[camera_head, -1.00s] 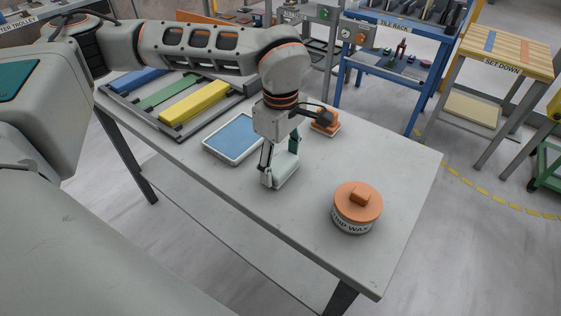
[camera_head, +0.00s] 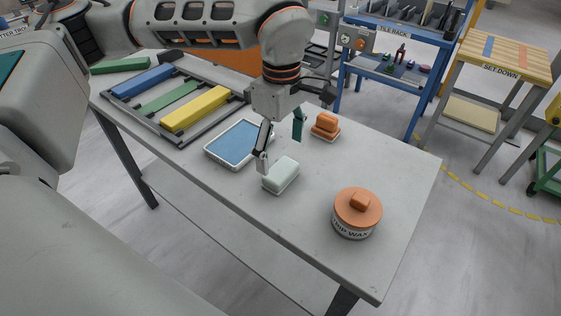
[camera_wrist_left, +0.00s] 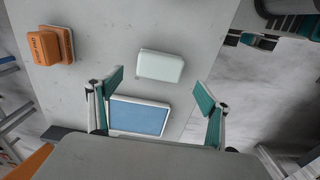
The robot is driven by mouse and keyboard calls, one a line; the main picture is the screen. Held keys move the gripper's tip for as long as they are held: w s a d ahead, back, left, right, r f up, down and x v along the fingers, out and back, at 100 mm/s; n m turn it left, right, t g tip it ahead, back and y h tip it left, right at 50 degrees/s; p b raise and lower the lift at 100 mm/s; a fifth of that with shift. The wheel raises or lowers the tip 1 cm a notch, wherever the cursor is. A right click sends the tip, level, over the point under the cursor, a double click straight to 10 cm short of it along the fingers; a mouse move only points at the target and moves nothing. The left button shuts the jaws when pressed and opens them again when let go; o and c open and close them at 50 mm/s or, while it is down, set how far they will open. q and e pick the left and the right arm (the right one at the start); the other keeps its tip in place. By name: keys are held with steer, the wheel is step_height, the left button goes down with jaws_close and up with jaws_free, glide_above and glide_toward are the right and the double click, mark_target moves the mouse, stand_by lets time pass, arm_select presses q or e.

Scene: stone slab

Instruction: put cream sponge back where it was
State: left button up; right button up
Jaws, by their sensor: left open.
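The cream sponge (camera_head: 281,175) is a pale block lying on the grey stone slab (camera_head: 225,205), between the blue tray and the wax tin. It also shows in the left wrist view (camera_wrist_left: 160,66), lying beyond the fingertips. My left gripper (camera_head: 281,145) is open and empty, above and behind the sponge, clear of it. In the left wrist view its two teal-padded fingers (camera_wrist_left: 161,93) are spread wide, with the blue tray showing between them.
A white-rimmed blue tray (camera_head: 209,153) lies left of the sponge. A rack with coloured bars (camera_head: 196,108) fills the slab's left end.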

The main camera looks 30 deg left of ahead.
mark_target(281, 169)
arm_select(q)
steer(key=shift+r, duration=2.8)
